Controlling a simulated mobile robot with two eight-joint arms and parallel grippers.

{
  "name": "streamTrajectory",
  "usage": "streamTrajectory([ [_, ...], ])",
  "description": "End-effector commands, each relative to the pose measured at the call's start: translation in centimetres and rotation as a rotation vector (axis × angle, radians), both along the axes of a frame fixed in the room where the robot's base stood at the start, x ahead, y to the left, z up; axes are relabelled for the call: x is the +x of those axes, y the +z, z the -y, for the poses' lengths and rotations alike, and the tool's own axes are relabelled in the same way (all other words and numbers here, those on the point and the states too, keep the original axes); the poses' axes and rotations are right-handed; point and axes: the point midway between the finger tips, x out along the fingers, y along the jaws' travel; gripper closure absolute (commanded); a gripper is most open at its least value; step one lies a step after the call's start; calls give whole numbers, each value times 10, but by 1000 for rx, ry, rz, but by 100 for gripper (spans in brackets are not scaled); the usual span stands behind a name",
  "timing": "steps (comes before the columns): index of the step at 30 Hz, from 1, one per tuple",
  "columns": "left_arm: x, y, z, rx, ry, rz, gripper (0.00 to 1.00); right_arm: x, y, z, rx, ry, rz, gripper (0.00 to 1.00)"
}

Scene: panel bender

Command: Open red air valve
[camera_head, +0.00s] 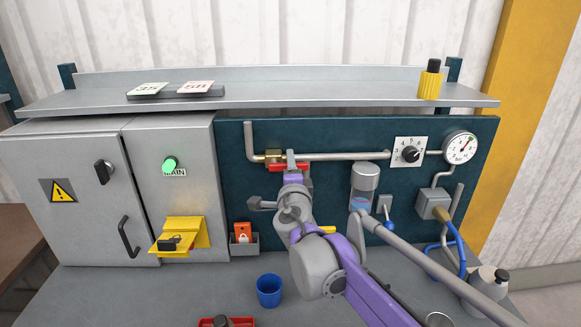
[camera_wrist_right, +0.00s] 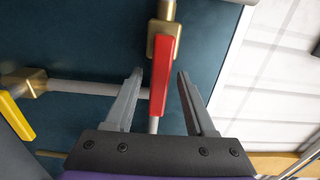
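The red valve handle (camera_head: 276,168) sits on a brass valve body (camera_head: 272,156) on the upper pipe of the dark teal panel. In the head view the handle lies roughly level, along the pipe, partly hidden by my right gripper (camera_head: 291,160). In the right wrist view the red handle (camera_wrist_right: 160,75) extends from the brass body (camera_wrist_right: 163,38) in line with the grey pipe. The open fingers of my right gripper (camera_wrist_right: 160,84) stand on either side of it, with visible gaps. My left gripper is not in view.
A yellow-handled valve (camera_wrist_right: 16,115) is at the wrist view's left. A dial (camera_head: 410,154) and gauge (camera_head: 460,148) are right of the red valve. A shelf (camera_head: 300,93) overhangs the panel. A blue cup (camera_head: 269,291) stands on the bench.

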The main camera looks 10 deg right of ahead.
Motion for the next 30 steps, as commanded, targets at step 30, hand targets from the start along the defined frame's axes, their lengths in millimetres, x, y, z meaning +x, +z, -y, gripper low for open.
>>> streamTrajectory([
  [30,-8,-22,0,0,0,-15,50,-106,-1,-21,1,0,0,45],
])
